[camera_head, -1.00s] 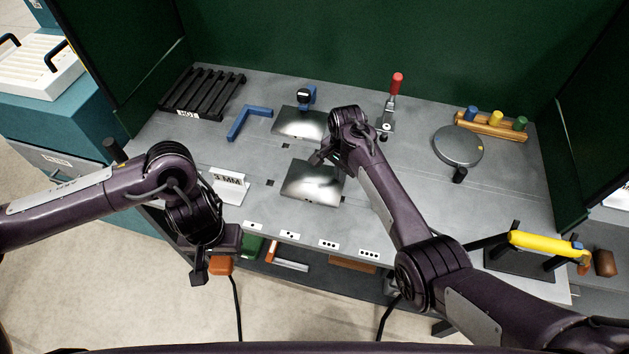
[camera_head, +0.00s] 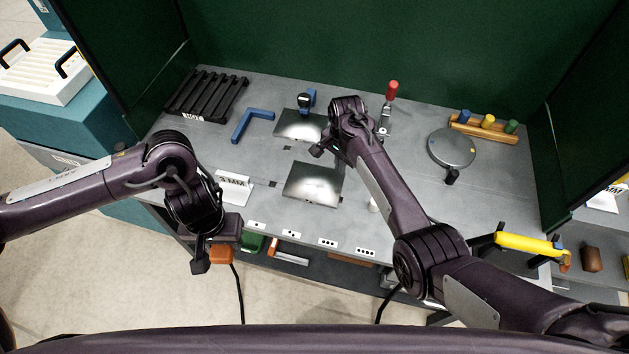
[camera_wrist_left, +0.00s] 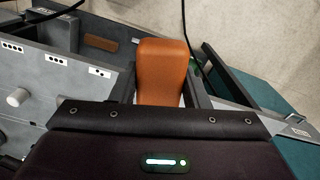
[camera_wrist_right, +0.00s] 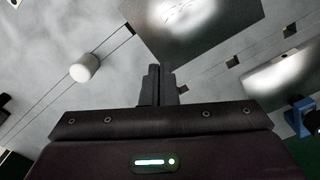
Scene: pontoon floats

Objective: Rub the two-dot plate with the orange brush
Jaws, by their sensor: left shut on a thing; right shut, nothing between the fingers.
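My left gripper (camera_head: 217,256) is shut on an orange block-like piece (camera_head: 221,254), which looks like the orange brush's body, off the front edge of the table. The left wrist view shows the orange piece (camera_wrist_left: 162,70) between the fingers; any bristles are hidden. Two shiny metal plates lie on the grey table: a near plate (camera_head: 313,184) and a far plate (camera_head: 297,125). No dots can be made out on either. My right gripper (camera_head: 320,151) is shut and empty above the table, beside the near plate's far edge; its closed fingers show in the right wrist view (camera_wrist_right: 157,86).
Dot labels, including a two-dot one (camera_head: 291,233), line the table's front edge.

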